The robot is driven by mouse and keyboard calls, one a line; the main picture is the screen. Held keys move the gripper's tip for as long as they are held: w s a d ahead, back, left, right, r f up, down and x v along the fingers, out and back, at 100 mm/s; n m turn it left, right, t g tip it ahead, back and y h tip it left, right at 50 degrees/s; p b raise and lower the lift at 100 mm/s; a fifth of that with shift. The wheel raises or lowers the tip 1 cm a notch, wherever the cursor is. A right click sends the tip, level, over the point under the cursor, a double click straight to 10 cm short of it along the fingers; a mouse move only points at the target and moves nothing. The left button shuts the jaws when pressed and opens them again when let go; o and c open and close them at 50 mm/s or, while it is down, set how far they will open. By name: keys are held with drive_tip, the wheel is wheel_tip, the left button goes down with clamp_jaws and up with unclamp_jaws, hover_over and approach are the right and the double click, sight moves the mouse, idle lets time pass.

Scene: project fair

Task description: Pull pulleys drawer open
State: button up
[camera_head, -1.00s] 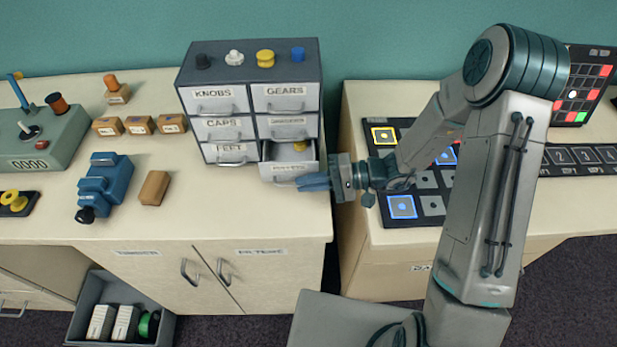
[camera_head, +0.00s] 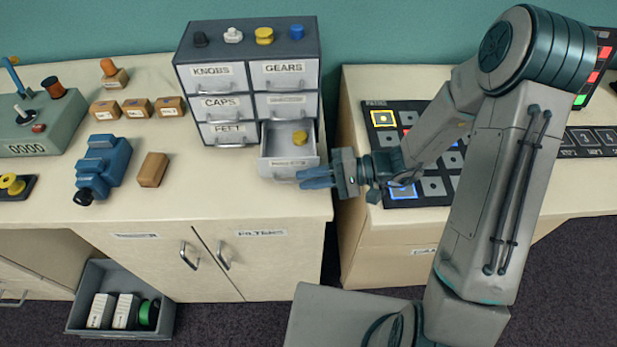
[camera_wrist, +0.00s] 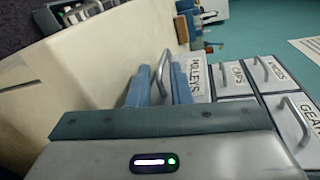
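The pulleys drawer (camera_head: 270,162) is the bottom right drawer of the dark grey cabinet (camera_head: 247,48). It stands well out from the cabinet, with a yellow piece (camera_head: 300,138) inside. In the wrist view, its front carries the PULLEYS label (camera_wrist: 199,80). My gripper (camera_head: 305,177) reaches in from the right at the drawer's front. In the wrist view, its blue fingers (camera_wrist: 163,86) lie on either side of the drawer's grey handle (camera_wrist: 162,66), closed on it. The fingers hide part of the handle.
The other cabinet drawers are shut, with knobs and gears on top. A blue device (camera_head: 103,167) and a small brown box (camera_head: 152,169) stand left on the counter (camera_head: 215,190). A button panel (camera_head: 432,188) lies right of a gap.

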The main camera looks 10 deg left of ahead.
drive_tip(key=b+v, duration=0.2)
drive_tip(key=v, duration=1.1)
drive_tip(key=shift+d, duration=0.2)
drive_tip(key=s+d+r+t+h, duration=0.6)
drive_tip(key=s+d+r+h, duration=0.3)
drive_tip(key=h, duration=0.6)
drive_tip(key=shift+s+d+r+t, duration=0.2)
drive_tip(key=shift+s+d+t, duration=0.1)
drive_tip(key=shift+s+d, duration=0.55)
